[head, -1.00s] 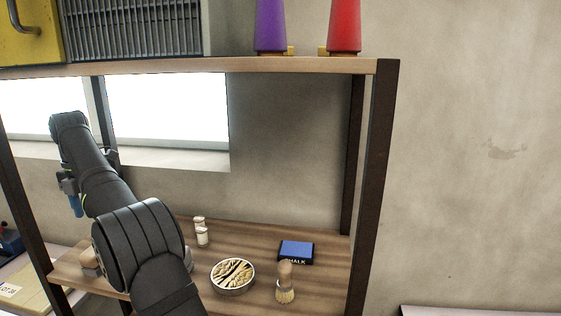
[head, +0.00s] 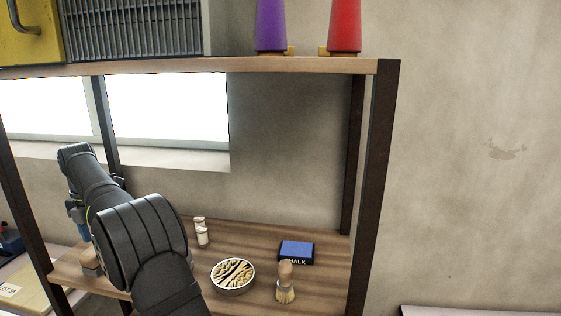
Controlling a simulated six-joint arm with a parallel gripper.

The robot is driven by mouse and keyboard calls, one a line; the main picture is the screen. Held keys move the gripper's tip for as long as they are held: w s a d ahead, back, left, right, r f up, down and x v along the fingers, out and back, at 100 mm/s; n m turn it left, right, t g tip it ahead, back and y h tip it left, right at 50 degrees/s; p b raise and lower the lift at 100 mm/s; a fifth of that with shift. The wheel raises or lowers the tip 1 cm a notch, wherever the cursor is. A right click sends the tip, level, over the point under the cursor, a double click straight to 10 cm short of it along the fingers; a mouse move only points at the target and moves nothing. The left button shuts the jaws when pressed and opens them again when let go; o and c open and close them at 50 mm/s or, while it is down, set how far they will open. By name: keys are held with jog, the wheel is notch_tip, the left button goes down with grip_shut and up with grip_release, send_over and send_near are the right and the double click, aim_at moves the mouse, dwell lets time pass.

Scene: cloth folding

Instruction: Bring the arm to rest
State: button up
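My arm reaches up and left from the bottom of the head view, with its elbow low in front of the wooden shelf (head: 190,290). Its far end is at the left, in front of the window. My gripper (head: 82,230) shows only as a small dark and blue part hanging below the far end, partly hidden behind the arm. Whether its fingers are open or shut cannot be made out. No cloth is visible.
Dark posts (head: 374,180) frame the shelf. Purple (head: 270,27) and red cones (head: 344,27) stand above.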

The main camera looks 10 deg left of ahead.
notch_tip(320, 180, up, 4)
jog(key=shift+f, duration=0.2)
jog(key=shift+s+a+f+m, duration=0.1)
jog(key=shift+s+a+m, duration=0.15)
jog(key=shift+s+m, duration=0.55)
jog(key=shift+s, duration=0.6)
jog(key=s+d+f+m, duration=0.2)
jog(key=s+m, duration=0.9)
jog(key=s, duration=0.3)
jog(key=s+d+f+m, duration=0.2)
jog(key=s+d+m, duration=0.1)
jog(key=s+m, duration=0.8)
jog(key=shift+s+d+f, duration=0.2)
jog(key=shift+s+f, duration=0.1)
jog(key=shift+s, duration=2)
